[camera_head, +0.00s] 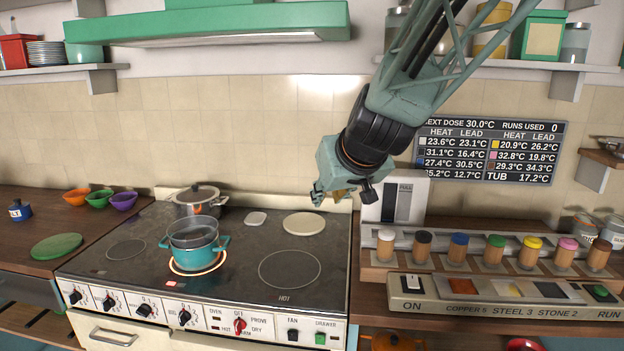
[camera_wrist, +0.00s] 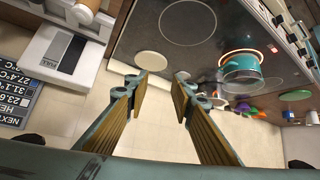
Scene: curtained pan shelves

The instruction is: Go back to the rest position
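My gripper (camera_head: 342,194) hangs over the back right of the stove, in front of the tiled wall, with the arm reaching down from the upper right. In the wrist view my gripper (camera_wrist: 158,84) shows two ribbed fingers apart, with nothing between them. Below it is the black stove top (camera_head: 240,250), with a round cream disc (camera_head: 304,223) near its back right. A teal pot (camera_head: 197,262) with a grey vessel in it stands on a glowing front ring. A lidded steel pot (camera_head: 197,199) stands behind it.
A green hood (camera_head: 215,25) overhangs the stove. Bowls and a green disc (camera_head: 57,246) lie left. The front right ring is clear.

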